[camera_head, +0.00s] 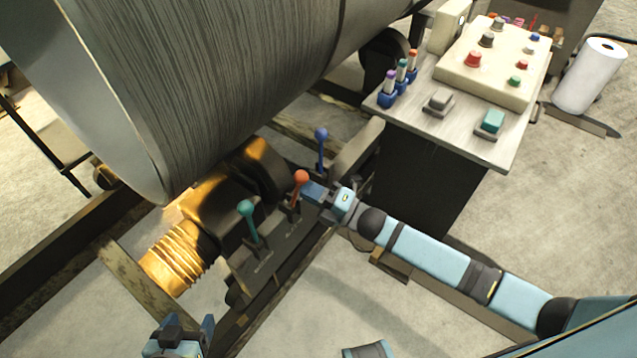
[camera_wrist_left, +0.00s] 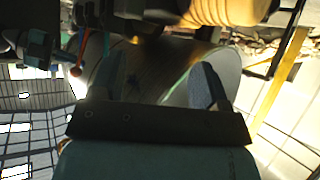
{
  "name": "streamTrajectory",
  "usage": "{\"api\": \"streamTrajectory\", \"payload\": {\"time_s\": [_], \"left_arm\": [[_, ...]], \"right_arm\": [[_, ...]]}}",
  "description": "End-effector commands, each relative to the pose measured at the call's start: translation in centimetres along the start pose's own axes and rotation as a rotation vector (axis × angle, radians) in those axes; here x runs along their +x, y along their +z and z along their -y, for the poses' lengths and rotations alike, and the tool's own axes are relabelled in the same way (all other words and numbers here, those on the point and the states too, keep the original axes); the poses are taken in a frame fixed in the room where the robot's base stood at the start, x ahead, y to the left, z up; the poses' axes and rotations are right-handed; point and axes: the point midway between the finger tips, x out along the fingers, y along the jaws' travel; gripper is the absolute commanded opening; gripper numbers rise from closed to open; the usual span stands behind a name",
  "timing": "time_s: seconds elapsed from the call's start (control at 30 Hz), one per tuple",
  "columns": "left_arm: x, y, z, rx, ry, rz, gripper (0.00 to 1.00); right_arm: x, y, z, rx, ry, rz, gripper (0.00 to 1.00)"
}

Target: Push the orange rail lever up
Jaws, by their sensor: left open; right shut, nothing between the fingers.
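The orange lever (camera_head: 301,176) stands in the middle of a row of three levers on a dark panel. The shut, empty tip of my right gripper (camera_head: 311,191) is at its right side, just below the knob; I cannot tell whether they touch. In the left wrist view the lever (camera_wrist_left: 83,50) also shows, beside my right gripper (camera_wrist_left: 45,50). My left gripper (camera_head: 185,330) is open and empty at the bottom left, well apart from the levers. Its two fingers also show in the left wrist view (camera_wrist_left: 165,88).
A teal lever (camera_head: 246,208) and a blue lever (camera_head: 321,134) flank the orange one. A large metal cylinder (camera_head: 220,80) hangs over a golden motor (camera_head: 210,210) behind them. A control desk (camera_head: 460,120) with buttons is at the upper right. Bare floor (camera_head: 560,200) lies right.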

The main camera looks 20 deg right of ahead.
Motion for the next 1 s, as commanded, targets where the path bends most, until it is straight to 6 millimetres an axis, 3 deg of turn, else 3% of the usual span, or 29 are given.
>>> {"api": "streamTrajectory", "payload": {"time_s": [0.03,0.23,1.0], "left_arm": [[-0.7,-1.1,0.0,-0.008,0.0,0.006,0.69],[-0.9,-1.2,0.1,-0.025,-0.001,0.023,0.69],[-1.1,-1.2,0.1,-0.034,-0.001,0.032,0.69]], "right_arm": [[0.7,0.2,-1.1,0.003,-0.035,-0.001,0.0],[2.2,0.5,-0.7,0.028,-0.161,-0.002,0.0],[3.8,0.8,-0.5,0.029,-0.148,0.0,0.0]]}}
